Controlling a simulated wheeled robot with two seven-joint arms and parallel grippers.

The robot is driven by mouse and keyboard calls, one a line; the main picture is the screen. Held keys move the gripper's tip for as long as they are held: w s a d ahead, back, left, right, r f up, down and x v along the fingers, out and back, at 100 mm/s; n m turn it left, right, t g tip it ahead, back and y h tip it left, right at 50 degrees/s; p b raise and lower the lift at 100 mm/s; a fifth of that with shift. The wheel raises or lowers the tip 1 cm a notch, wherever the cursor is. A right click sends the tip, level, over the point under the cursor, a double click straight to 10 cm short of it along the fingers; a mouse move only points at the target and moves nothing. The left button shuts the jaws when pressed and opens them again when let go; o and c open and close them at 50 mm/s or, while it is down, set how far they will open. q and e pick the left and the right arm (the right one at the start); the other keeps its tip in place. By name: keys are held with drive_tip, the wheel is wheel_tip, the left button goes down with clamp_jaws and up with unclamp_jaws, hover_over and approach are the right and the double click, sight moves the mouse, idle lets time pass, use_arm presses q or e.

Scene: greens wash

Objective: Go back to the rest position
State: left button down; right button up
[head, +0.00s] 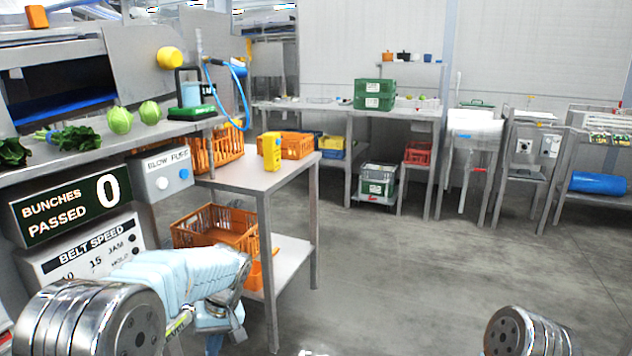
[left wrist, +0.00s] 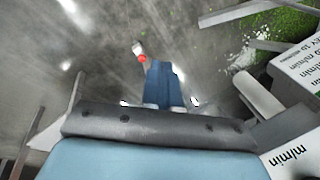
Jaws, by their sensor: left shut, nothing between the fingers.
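My left arm comes in from the lower left of the head view, in a pale blue sleeve, and hangs in front of the belt panel. My left gripper (head: 214,342) is low beside the steel table, partly cut off by the picture's bottom edge. In the left wrist view its blue fingers (left wrist: 163,82) are together with nothing between them, pointing over bare grey floor. My right gripper is out of view; only a round metal joint of my right arm shows at the lower right.
A steel side table (head: 262,181) with a yellow container (head: 271,151) stands close to my left arm. Below it is an orange crate (head: 215,228). The counter with greens and the "Bunches passed" sign (head: 70,205) are at left. The floor (head: 430,265) ahead is clear.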

use_arm(q)
drive_tip(key=s+d+f+m+h, duration=0.1)
drive_tip(key=s+f, duration=0.1)
drive_tip(key=f, duration=0.6)
drive_tip(key=s+d+f+m+h, duration=0.1)
drive_tip(key=s+d+f+h, duration=0.1)
drive_tip(key=f, duration=0.6)
drive_tip(key=s+d+f+h, duration=0.2)
drive_tip(key=s+d+f, duration=0.2)
drive_tip(key=s, duration=0.5)
drive_tip(key=s+d+f+m+t+h, duration=0.1)
drive_tip(key=s+d+f, duration=0.3)
drive_tip(key=s+f, duration=0.5)
drive_tip(key=shift+s+d+f+h, duration=0.15)
drive_tip(key=shift+s+h, duration=0.15)
drive_tip(key=shift+h, duration=0.5)
